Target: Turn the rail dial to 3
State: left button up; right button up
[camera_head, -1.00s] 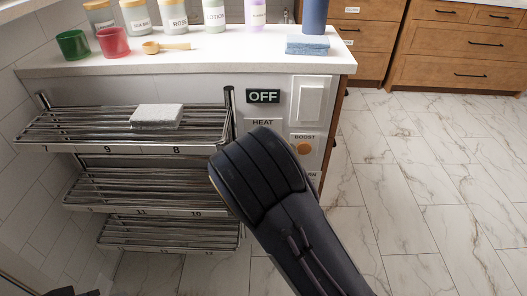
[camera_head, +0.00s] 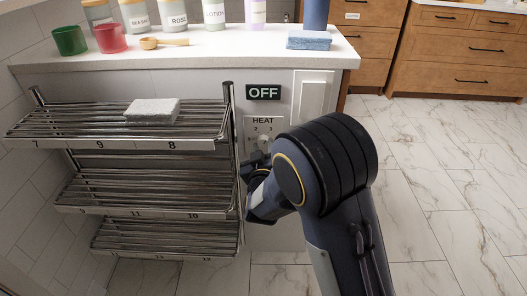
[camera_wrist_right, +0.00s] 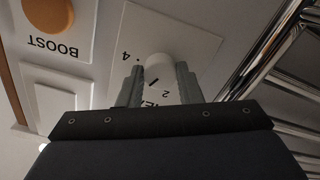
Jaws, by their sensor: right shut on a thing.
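The rail dial is a white round knob (camera_wrist_right: 160,65) on a white plate marked HEAT (camera_head: 262,122). In the wrist view it sits between the two grey fingers of my right gripper (camera_wrist_right: 160,86), which is shut on it. A short dark line shows on the knob; I cannot tell for sure which number it points to. Numbers 2 and 4 show on the plate in the wrist view, 2 and 3 in the head view. In the head view my right gripper (camera_head: 257,166) is at the plate, partly hidden by my wrist. My left gripper is not in view.
A black sign reading OFF (camera_head: 263,92) is above the plate. A metal rack (camera_head: 190,122) with a white folded cloth (camera_head: 152,110) stands close left of the gripper. An orange BOOST button (camera_wrist_right: 48,14) and a white switch (camera_head: 313,95) are nearby.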

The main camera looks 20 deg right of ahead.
jog(key=shift+m, duration=0.4)
jog(key=o, duration=1)
jog(key=p+v, duration=0.1)
jog(key=v, duration=0.7)
jog(key=shift+p, duration=0.3)
jog(key=shift+w, duration=0.1)
